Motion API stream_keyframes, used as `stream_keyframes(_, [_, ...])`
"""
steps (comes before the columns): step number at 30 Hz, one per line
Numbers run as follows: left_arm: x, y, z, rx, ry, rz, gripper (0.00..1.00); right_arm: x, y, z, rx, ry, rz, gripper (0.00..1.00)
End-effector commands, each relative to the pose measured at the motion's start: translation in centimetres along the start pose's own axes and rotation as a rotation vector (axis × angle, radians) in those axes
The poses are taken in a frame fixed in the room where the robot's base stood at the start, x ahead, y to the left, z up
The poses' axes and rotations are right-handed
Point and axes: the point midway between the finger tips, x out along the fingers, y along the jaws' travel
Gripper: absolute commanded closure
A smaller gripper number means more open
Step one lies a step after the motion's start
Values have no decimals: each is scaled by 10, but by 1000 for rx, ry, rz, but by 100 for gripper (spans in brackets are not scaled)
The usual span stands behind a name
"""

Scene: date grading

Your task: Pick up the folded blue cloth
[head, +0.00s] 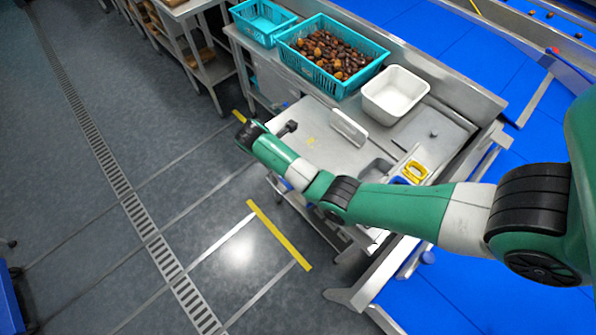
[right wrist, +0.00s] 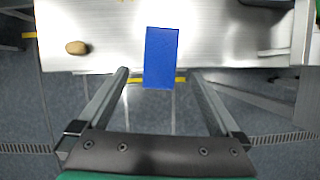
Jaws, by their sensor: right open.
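The folded blue cloth (right wrist: 161,54) is a flat blue rectangle in the right wrist view. It lies at the edge of the steel table (right wrist: 110,22), and its near end reaches past that edge. My right gripper (right wrist: 159,74) is open and empty, with one finger on each side of the cloth's near end in the picture. I cannot tell how far the fingers are above it. In the head view my right arm reaches across to the table's left edge, and its fingers are hard to make out. My left gripper is in neither view.
A brown oval date (right wrist: 77,47) lies left of the cloth. In the head view, a teal crate of dates (head: 350,82), an empty teal crate (head: 270,37) and a white tub (head: 372,101) stand at the back. A yellow-handled tool (head: 415,171) lies beside my arm.

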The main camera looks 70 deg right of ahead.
Motion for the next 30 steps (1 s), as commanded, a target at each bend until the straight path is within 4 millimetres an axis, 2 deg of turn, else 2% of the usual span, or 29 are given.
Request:
stream_keyframes(1, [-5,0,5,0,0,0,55,14,-1,-1,0,-1,-4,0])
stream_keyframes(6, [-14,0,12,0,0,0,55,45,0,-2,0,-1,0,0])
stream_keyframes(14, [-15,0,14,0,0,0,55,55,0,-2,-1,-1,3,0])
stream_keyframes(17, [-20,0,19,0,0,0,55,66,-1,-6,-1,-1,1,0])
stream_keyframes(21, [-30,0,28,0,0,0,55,92,-2,-13,-1,-2,1,0])
stream_keyframes(24, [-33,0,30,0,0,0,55,104,-2,-12,-1,-1,3,0])
stream_keyframes(30, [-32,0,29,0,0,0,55,104,-1,-11,-1,-1,5,0])
